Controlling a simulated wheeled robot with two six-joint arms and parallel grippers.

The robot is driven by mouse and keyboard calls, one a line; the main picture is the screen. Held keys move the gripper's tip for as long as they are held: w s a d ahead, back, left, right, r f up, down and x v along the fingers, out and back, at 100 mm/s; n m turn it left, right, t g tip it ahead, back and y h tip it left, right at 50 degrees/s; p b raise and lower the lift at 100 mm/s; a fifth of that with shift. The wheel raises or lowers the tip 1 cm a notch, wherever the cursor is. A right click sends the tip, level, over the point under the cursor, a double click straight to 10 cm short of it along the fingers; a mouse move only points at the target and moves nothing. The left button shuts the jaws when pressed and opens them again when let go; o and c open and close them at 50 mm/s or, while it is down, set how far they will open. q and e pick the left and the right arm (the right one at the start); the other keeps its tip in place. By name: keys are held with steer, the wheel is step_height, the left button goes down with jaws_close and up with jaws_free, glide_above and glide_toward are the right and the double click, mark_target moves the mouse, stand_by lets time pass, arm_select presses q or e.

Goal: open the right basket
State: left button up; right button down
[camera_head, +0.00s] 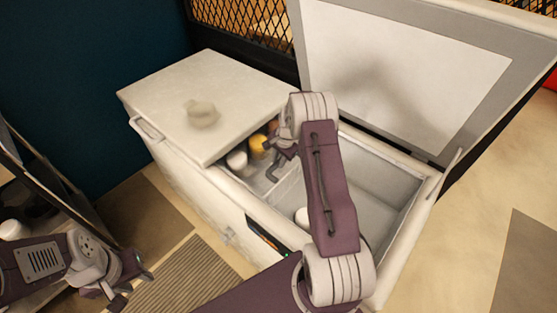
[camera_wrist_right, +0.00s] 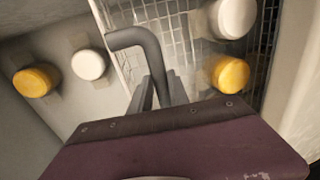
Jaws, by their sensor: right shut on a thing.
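The white chest freezer (camera_head: 190,180) stands in the middle with its right lid (camera_head: 400,60) raised. My right arm reaches into the opening, and my right gripper (camera_head: 274,150) is by the inner basket. In the right wrist view, my right gripper (camera_wrist_right: 156,98) is shut on the bent grey handle (camera_wrist_right: 150,55). A wire-grid basket (camera_wrist_right: 135,14) lies below the handle, with jars with white lids (camera_wrist_right: 235,17) and yellow lids (camera_wrist_right: 230,72) around. The arm hides part of the freezer inside. My left gripper (camera_head: 130,284) is open and empty at the lower left, away from the freezer.
A white thing (camera_head: 301,216) shows inside beside my arm. A dark rack (camera_head: 40,175) stands at the left. A striped mat (camera_head: 185,280) lies on the floor in front.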

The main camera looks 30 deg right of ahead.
steer(key=shift+s+a+f, duration=0.15)
steer(key=shift+s+f, duration=0.1)
steer(key=c, duration=1.3)
jaws_free()
steer(key=shift+o, duration=0.2)
steer(key=shift+w, duration=0.2)
steer(key=v, duration=0.9)
